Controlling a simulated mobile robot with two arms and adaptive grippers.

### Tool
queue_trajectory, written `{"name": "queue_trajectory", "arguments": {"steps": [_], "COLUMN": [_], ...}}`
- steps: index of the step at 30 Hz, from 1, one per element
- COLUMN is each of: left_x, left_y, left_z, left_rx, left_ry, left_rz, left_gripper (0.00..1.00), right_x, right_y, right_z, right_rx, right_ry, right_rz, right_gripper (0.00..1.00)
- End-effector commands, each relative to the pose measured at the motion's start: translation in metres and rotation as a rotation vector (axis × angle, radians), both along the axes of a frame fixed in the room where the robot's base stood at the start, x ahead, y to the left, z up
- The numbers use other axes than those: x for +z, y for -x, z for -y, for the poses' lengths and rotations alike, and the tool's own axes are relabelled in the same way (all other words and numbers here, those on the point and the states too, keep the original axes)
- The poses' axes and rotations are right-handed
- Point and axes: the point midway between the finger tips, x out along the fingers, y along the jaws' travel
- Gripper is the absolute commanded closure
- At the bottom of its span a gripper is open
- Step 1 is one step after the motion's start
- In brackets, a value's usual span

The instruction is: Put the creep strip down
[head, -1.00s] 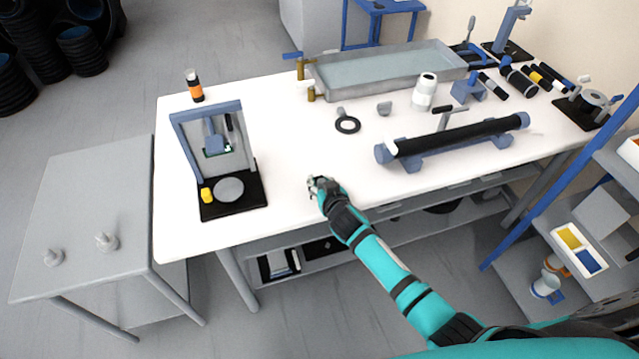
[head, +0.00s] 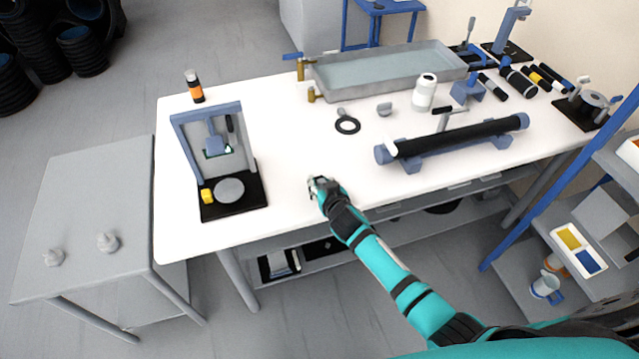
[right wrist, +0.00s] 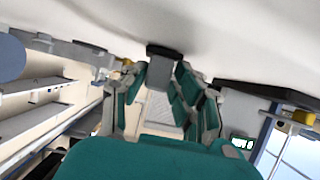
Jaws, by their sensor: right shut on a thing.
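My right gripper (head: 321,186) is low over the front part of the white table, or touching it; I cannot tell which. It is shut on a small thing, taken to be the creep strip. In the right wrist view a dark piece (right wrist: 164,51) shows at the fingertips, against the white table surface. The strip's outline is not clear in the head view, where the gripper largely hides it. My left gripper is not in view.
A blue-framed device on a black base (head: 233,205) stands left of my right gripper. A black tube on a blue cradle (head: 455,140) lies to the right. A black ring (head: 347,125) and a water tray (head: 390,92) are farther back. White table around the gripper is clear.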

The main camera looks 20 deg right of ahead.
Motion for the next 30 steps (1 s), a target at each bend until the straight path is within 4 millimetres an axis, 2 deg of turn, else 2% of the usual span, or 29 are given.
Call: {"name": "queue_trajectory", "arguments": {"steps": [30], "left_x": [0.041], "left_y": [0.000], "left_z": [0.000], "left_rx": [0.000], "left_ry": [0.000], "left_rz": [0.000], "left_gripper": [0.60], "right_x": [0.044], "right_y": [0.000], "right_z": [-0.001], "right_rx": [0.000], "right_ry": [-0.001], "right_rz": [0.002], "right_gripper": [1.00]}}
